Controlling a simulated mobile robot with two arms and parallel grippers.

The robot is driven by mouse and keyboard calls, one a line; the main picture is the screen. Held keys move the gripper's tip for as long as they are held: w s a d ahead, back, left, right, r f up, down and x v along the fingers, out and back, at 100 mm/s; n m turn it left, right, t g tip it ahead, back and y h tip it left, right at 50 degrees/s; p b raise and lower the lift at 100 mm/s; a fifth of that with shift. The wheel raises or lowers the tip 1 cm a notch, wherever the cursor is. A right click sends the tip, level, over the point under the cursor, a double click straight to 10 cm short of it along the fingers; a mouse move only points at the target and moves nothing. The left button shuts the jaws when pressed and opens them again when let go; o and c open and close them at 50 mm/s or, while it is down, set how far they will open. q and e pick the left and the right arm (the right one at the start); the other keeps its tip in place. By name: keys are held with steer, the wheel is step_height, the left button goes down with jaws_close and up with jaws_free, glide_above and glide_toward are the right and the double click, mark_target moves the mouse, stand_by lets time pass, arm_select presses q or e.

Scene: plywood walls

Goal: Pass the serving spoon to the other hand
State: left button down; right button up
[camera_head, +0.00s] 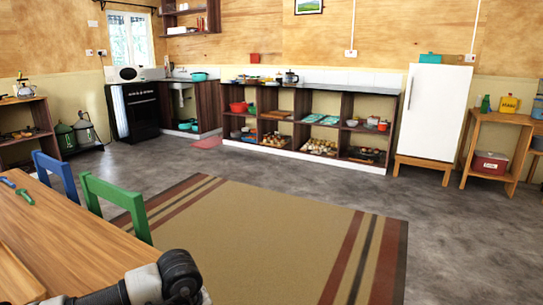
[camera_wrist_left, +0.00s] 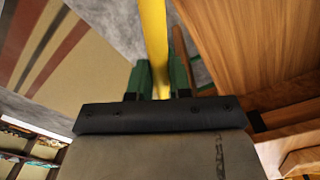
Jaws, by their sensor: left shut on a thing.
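In the left wrist view, a long yellow handle (camera_wrist_left: 155,40), seemingly the serving spoon's, stands between the two fingers of my left gripper (camera_wrist_left: 160,75). The gripper is shut on it. The handle runs up out of the top of the picture, so the spoon's bowl is not seen. In the head view, part of my arm shows at the bottom edge, but neither gripper nor the spoon is visible. My right gripper is in neither view.
A wooden table (camera_head: 70,248) fills the lower left, with small blue and green items (camera_head: 24,197) on it. A blue chair (camera_head: 55,178) and a green chair (camera_head: 117,197) stand at its far side. A striped rug (camera_head: 265,235) and open floor lie beyond.

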arm_select(q)
steer(key=s+a+r+m+p, duration=0.1)
steer(key=s+r+m+p, duration=0.2)
steer(key=r+p, duration=0.6)
steer(key=s+a+r+m+p, duration=0.1)
steer(key=s+r+m+p, duration=0.2)
steer(key=s+r+p, duration=0.5)
step_height(320, 180, up, 3)
steer(key=shift+a+f+p, duration=0.1)
steer(key=shift+a+p, duration=0.3)
steer(key=shift+p, duration=0.25)
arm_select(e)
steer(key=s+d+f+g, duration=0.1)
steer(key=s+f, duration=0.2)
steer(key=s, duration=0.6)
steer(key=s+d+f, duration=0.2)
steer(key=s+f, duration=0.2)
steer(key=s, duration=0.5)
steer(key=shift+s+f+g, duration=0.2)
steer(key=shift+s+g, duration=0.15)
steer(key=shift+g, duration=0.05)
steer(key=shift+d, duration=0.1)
